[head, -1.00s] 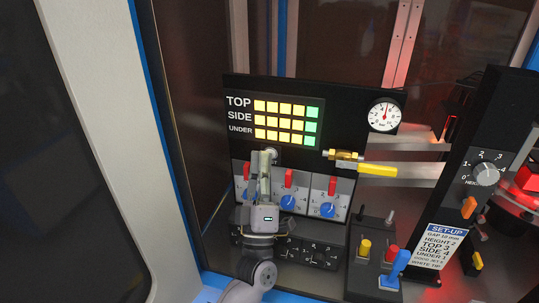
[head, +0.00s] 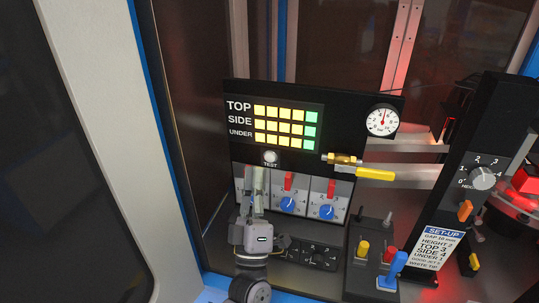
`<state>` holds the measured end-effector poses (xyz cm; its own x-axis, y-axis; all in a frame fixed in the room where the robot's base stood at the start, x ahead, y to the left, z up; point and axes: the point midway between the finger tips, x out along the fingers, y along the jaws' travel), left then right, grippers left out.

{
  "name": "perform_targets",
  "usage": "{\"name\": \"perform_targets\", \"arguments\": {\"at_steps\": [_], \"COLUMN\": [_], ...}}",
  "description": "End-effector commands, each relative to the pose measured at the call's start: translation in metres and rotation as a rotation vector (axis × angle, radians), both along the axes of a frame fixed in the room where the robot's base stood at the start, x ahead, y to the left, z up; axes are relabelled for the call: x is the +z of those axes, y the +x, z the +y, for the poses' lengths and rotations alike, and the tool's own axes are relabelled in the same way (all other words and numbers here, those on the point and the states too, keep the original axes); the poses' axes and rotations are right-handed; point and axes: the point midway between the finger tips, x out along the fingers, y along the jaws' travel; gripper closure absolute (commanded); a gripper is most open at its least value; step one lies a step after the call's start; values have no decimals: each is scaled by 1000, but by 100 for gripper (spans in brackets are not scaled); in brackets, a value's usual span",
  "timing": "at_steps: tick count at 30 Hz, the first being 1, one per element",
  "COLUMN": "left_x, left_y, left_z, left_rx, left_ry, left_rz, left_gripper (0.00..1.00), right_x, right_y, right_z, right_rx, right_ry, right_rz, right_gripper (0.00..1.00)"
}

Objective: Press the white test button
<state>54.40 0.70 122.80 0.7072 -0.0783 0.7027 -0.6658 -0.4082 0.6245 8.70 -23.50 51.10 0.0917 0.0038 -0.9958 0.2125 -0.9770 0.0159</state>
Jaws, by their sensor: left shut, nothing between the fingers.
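The white test button (head: 270,157) sits on the black panel (head: 350,102), just above the word TEST and below the lit display (head: 285,125). It is in plain view in the head view. My left gripper (head: 257,172) is shut and empty. It points up the panel, with its fingertips just below and slightly left of the button. It covers much of the leftmost switch unit. I cannot tell how far the fingertips are from the panel. My right gripper is not in view.
Red switches and blue knobs (head: 327,211) line the panel below the display. A brass valve with a yellow lever (head: 376,174) sticks out at right. A box with coloured levers (head: 363,248) stands at the lower right. A gauge (head: 382,121) is at the upper right.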

Motion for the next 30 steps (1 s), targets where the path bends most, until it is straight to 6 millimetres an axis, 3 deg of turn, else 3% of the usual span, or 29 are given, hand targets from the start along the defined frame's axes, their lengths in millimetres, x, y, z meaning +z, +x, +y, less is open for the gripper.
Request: {"name": "perform_targets", "arguments": {"at_steps": [9, 30], "left_x": [1, 0], "left_y": [-23, -23], "left_z": [8, 7], "left_rx": [0, 0], "left_ry": [0, 0], "left_rz": [0, 0], "left_gripper": [100, 100], "right_x": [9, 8], "right_y": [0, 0], "right_z": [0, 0], "right_rx": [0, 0], "right_ry": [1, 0], "right_rz": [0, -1], "right_gripper": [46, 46]}}
